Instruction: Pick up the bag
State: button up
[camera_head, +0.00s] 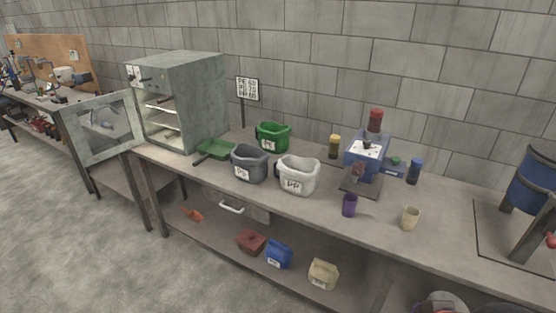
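Several small items that could be the bag are on the lower shelf (215,232) under the workbench. A blue one with a white label (279,253) sits near the middle of the shelf. A beige one with a label (323,274) is to its right, and a dark red box-like one (251,241) is to its left. Which of them is the bag is not clear at this size. My gripper is not in view, and nothing is seen holding any of these items.
On the bench stand grey (249,165), white (298,177) and green (273,136) labelled bins. A grey oven (180,95) has its door (100,127) swung open to the left. A purple cup (349,205) is near the bench's front edge. The floor (110,255) in front is clear.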

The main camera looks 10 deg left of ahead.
aim_at(249, 162)
jog(key=i+j+z, duration=0.2)
jog(key=i+j, duration=0.2)
jog(key=j, duration=0.2)
jog(key=i+j+z, duration=0.25)
jog(key=j, duration=0.4)
jog(key=i+j+z, duration=0.1)
jog(key=i+j, duration=0.15)
jog(key=i+j+z, duration=0.1)
jog(key=j, duration=0.35)
jog(key=i+j, duration=0.15)
jog(key=j, duration=0.25)
jog(key=i+j, duration=0.2)
jog(key=j, duration=0.2)
jog(key=i+j, duration=0.15)
jog(key=j, duration=0.25)
jog(key=i+j, duration=0.15)
jog(key=j, duration=0.25)
jog(key=i+j, duration=0.2)
jog(key=j, duration=0.2)
